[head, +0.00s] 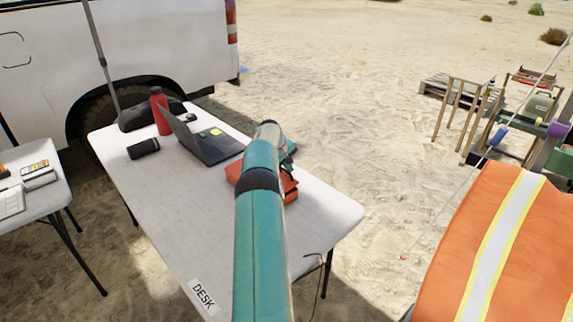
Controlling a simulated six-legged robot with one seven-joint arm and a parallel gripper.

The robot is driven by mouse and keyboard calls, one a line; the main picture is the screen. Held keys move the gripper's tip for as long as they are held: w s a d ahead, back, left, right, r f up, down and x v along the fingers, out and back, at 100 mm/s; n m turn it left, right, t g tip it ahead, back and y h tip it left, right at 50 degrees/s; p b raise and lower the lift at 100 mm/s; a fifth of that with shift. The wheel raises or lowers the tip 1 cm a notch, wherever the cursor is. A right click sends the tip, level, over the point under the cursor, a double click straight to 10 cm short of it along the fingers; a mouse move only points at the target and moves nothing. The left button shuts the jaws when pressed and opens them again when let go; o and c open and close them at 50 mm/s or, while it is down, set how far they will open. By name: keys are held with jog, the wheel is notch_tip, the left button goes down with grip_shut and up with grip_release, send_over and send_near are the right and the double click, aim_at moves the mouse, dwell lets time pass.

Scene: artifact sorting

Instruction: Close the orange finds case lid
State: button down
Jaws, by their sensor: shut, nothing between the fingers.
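The orange finds case (291,190) sits on the white desk table, right of the laptop. My teal arm crosses in front of it and hides its middle; orange parts show on both sides of the arm. I cannot tell from this view how far its lid is open. My gripper (287,166) is largely hidden behind my arm; only a small dark part shows at the arm's right side, at the case. It is shut with nothing in it. Whether it touches the lid cannot be seen.
A second table (50,195) stands left, a white vehicle (160,45) behind. An orange striped cover (470,265) is at right. The desk's front is mostly clear.

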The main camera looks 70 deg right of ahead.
jog(key=shift+s+d+f, duration=0.1)
jog(key=shift+d+f, duration=0.05)
jog(key=shift+f, duration=0.15)
jog(key=shift+r, duration=0.1)
jog(key=w+a+r+t, duration=0.1)
jog(key=a+r+t, duration=0.1)
jog(key=a+r, duration=0.4)
jog(key=a+r+t, duration=0.2)
jog(key=a+r, duration=0.1)
jog(key=r, duration=0.5)
jog(key=shift+m, duration=0.3)
jog(key=x, duration=0.4)
jog(key=d+x, duration=0.1)
jog(key=x, duration=0.3)
jog(key=s+x, duration=0.1)
jog(key=x, duration=0.3)
jog(key=shift+d, duration=0.2)
jog(key=shift+s+d+f, duration=0.15)
jog(key=shift+d+f, duration=0.05)
jog(key=shift+f, duration=0.05)
jog(key=shift+f, duration=0.1)
